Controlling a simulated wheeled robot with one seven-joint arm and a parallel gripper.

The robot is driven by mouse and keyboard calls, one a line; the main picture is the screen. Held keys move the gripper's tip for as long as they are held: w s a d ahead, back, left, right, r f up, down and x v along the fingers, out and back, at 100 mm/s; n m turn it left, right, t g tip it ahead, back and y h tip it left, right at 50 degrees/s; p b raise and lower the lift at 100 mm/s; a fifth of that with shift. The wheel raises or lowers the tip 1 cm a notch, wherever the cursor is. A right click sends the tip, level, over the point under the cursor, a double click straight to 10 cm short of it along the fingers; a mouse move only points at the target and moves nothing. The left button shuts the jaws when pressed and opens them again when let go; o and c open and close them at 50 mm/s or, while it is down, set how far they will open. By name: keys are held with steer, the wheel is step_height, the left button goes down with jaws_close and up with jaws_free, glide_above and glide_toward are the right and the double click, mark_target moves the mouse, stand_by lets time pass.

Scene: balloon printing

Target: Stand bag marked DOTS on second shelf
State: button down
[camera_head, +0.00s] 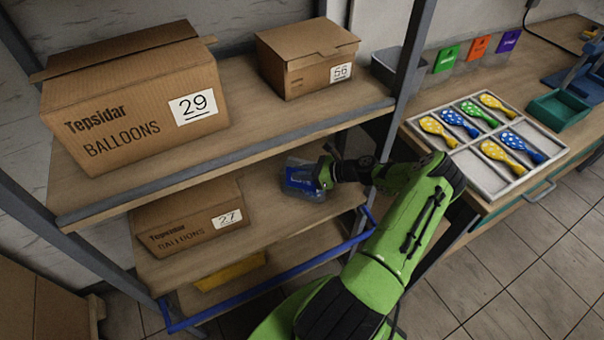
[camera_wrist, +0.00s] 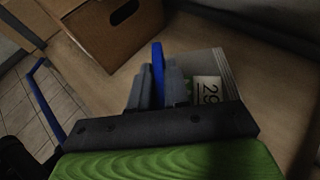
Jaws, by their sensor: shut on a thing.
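A clear bag with a blue part (camera_head: 303,178) is at the right of the middle shelf (camera_head: 262,215), to the right of the box labelled 27. My gripper (camera_head: 322,174) is shut on it, reaching in from the right. In the wrist view my gripper's fingers (camera_wrist: 158,90) pinch the bag's blue edge (camera_wrist: 157,62). Its clear side (camera_wrist: 222,68) shows a white label with 29 and some green behind the fingers. I cannot read DOTS on it. The bag looks roughly upright; I cannot tell whether it touches the shelf.
The box labelled 27 (camera_head: 190,222) stands left on the same shelf. The upper shelf (camera_head: 265,115) holds boxes labelled 29 (camera_head: 140,105) and 56 (camera_head: 305,62). A yellow thing (camera_head: 230,271) lies on the bottom shelf.

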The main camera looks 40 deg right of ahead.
steer(key=c, duration=1.1)
jaws_free()
steer(key=shift+r, duration=0.1)
steer(key=p+v, duration=0.2)
steer(key=v, duration=1)
